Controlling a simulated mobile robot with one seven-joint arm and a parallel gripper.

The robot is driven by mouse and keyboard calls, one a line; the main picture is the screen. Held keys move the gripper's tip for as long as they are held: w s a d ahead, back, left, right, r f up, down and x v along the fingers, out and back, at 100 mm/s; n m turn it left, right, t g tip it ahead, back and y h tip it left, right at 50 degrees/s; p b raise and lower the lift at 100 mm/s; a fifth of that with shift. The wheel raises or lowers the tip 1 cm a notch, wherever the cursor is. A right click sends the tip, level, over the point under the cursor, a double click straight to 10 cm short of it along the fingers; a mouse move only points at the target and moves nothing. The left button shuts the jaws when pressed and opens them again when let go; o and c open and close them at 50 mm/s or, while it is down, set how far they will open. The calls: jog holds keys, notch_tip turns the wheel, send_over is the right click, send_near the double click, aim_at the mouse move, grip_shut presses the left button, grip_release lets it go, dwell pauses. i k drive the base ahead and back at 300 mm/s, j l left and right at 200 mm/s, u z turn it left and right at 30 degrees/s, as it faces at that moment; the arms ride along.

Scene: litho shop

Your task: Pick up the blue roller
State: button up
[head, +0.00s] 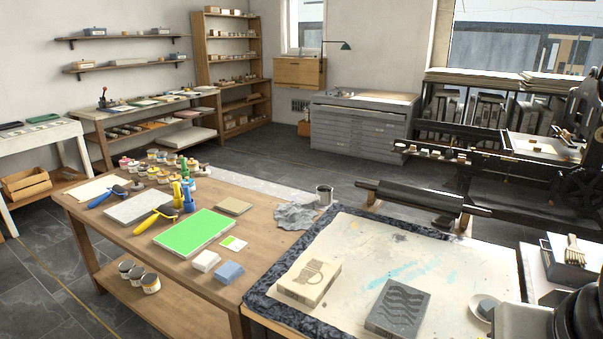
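The blue roller (101,199) lies on the left part of the wooden worktable (143,248), in the head view. Its blue handle points to the lower left and its dark roller end to the upper right. It lies beside a pale grey slab (130,209), and I cannot tell whether they touch. A yellow roller (148,222) lies to its right, past the slab. My gripper is not in view; what looks like part of my arm shows at the bottom right corner.
Several ink jars (150,172) stand behind the roller. Yellow and blue bottles (188,197) stand to its right. A green sheet (194,234) lies farther right. A stone-edged bed (372,262) with two carved blocks fills the front right. Open floor (49,264) lies left of the worktable.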

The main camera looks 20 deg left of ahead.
aim_at(107, 195)
jog(key=u, duration=2)
jog(key=l, duration=0.1)
